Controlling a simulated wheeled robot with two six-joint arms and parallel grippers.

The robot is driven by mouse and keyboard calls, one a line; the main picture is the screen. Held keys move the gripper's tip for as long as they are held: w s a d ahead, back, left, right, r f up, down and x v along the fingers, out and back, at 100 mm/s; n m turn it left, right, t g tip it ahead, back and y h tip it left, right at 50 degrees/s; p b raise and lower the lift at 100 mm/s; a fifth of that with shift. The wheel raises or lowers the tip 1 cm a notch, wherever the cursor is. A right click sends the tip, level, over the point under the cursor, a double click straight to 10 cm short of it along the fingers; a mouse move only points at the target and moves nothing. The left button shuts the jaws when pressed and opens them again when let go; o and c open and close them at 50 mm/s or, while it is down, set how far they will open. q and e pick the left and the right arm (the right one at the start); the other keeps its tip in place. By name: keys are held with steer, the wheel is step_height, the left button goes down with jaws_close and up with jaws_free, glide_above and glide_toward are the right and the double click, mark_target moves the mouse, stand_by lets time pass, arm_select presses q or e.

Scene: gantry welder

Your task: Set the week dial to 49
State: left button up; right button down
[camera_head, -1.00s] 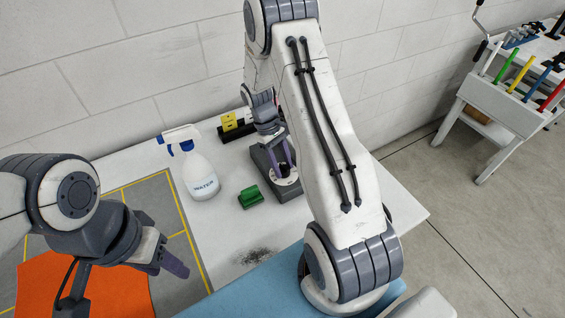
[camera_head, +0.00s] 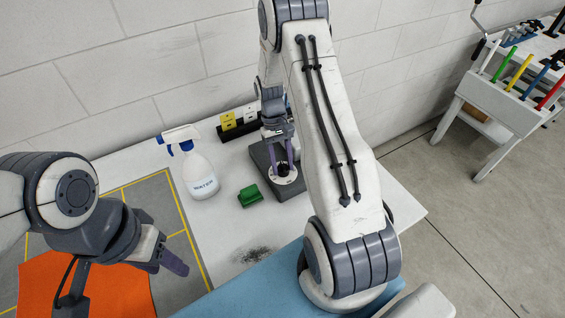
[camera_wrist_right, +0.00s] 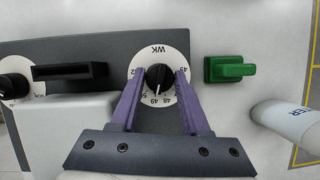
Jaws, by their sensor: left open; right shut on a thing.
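The week dial is a white disc (camera_wrist_right: 146,64) marked WK, with a black knob (camera_wrist_right: 159,77) at its centre, on a dark grey box (camera_head: 263,158). In the right wrist view the white line on the knob points down towards the 49 mark, with 48 beside it. My right gripper (camera_wrist_right: 160,74) has its purple fingers on both sides of the knob and is shut on it. Its fingers also show over the disc in the head view (camera_head: 283,165). My left gripper (camera_head: 172,262) is open and empty, above the left part of the table.
A green block-like part (camera_head: 250,195) lies beside the dial box. A white WATER spray bottle (camera_head: 199,172) stands to its left. A black holder with yellow and white tags (camera_head: 229,120) is behind. A second dial (camera_wrist_right: 14,88) is at the left of the wrist view. An orange sheet (camera_head: 85,290) lies front left.

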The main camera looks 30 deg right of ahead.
steer(key=shift+c, duration=1.9)
jaws_free()
steer(key=shift+r, duration=0.1)
steer(key=shift+w+r, duration=0.25)
steer(key=shift+r, duration=0.05)
steer(key=b+v, duration=0.2)
steer(key=v, duration=0.7)
steer(key=shift+r, duration=0.35)
